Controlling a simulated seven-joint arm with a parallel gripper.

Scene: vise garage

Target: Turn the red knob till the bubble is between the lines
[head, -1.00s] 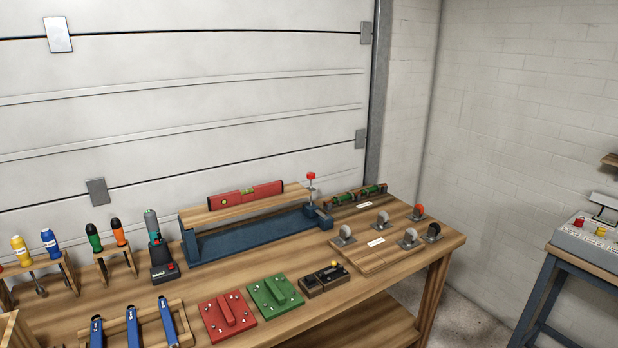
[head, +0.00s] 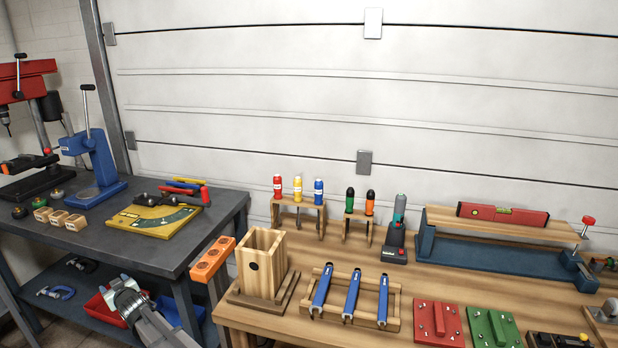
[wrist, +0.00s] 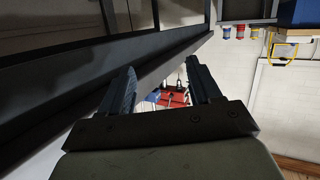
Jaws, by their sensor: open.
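The red knob (head: 588,221) stands on a thin upright screw at the right end of a hinged wooden board (head: 480,225) over a blue base (head: 500,257). A red spirit level (head: 530,216) lies on the board. Its yellow-green vial (head: 503,210) is near its middle; the bubble and lines are too small to make out. My gripper (wrist: 162,80) shows in the wrist view with its two dark fingers apart and nothing between them. In the head view my grey arm end is at the lower left, far from the knob.
On the wooden bench (head: 250,322) stand a wooden box (head: 262,262), a rack of blue-handled tools (head: 352,295), and red (head: 438,322) and green (head: 493,327) plates before the blue base. A dark metal bench (head: 95,235) with presses stands left.

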